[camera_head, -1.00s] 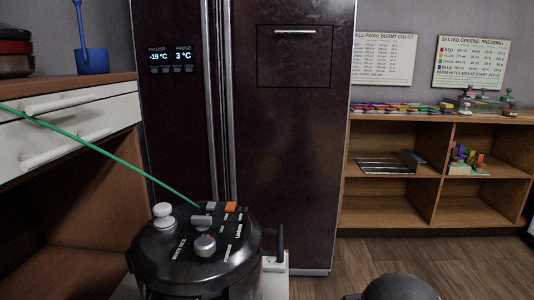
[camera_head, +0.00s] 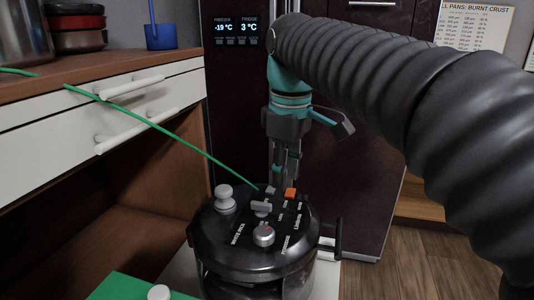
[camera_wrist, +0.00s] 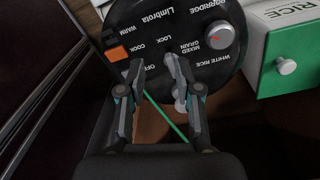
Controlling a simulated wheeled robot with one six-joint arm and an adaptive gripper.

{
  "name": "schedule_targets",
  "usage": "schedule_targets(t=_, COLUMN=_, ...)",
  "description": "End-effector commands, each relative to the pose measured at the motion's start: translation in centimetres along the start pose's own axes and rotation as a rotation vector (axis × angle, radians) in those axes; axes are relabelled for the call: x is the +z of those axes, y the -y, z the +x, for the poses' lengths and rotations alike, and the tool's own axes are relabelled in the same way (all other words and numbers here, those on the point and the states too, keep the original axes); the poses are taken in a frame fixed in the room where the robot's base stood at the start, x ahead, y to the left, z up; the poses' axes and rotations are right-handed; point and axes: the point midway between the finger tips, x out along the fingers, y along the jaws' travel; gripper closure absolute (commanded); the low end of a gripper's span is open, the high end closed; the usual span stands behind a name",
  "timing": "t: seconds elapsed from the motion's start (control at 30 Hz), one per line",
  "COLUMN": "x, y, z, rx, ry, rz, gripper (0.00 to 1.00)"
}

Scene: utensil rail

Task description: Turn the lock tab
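The black rice cooker (camera_head: 205,240) stands at the lower middle of the head view. Its lid carries a grey lock tab (camera_head: 262,207), an orange button (camera_head: 290,193), a small grey button (camera_head: 270,189) and a round dial (camera_head: 263,236). My gripper (camera_head: 285,180) points down just over the far edge of the lid, behind the tab. In the wrist view, my gripper (camera_wrist: 154,62) is open, its two fingers apart over the lid. The word LOCK is legible just beyond the fingertips. The right finger overlaps the tab's area, so I cannot tell whether it touches.
A green cord (camera_head: 165,127) runs from the counter (camera_head: 110,82) to the cooker. A green-and-white rice box (camera_wrist: 299,50) with a knob stands beside the cooker. A pale knobbed fitting (camera_head: 224,198) rises from the lid. The dark fridge (camera_head: 237,110) stands close behind.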

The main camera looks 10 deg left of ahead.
Motion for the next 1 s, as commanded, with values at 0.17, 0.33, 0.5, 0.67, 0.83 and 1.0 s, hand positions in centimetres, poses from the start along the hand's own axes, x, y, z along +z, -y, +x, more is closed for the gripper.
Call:
schedule_targets(t=0.17, x=-3.9, y=1.0, z=-1.0, rx=-0.034, ry=0.037, rz=-0.143, gripper=0.66)
schedule_targets(t=0.33, x=-4.8, y=1.4, z=-1.0, rx=-0.044, ry=0.049, rz=-0.185, gripper=0.66)
schedule_targets(t=0.5, x=-4.7, y=1.5, z=0.1, rx=-0.044, ry=0.049, rz=-0.185, gripper=0.66)
schedule_targets(t=0.67, x=-4.6, y=1.6, z=1.7, rx=-0.044, ry=0.049, rz=-0.184, gripper=0.66)
schedule_targets(t=0.83, x=-4.5, y=1.6, z=3.5, rx=-0.044, ry=0.049, rz=-0.183, gripper=0.66)
schedule_targets(t=1.0, x=-4.4, y=1.6, z=5.2, rx=-0.044, ry=0.048, rz=-0.183, gripper=0.66)
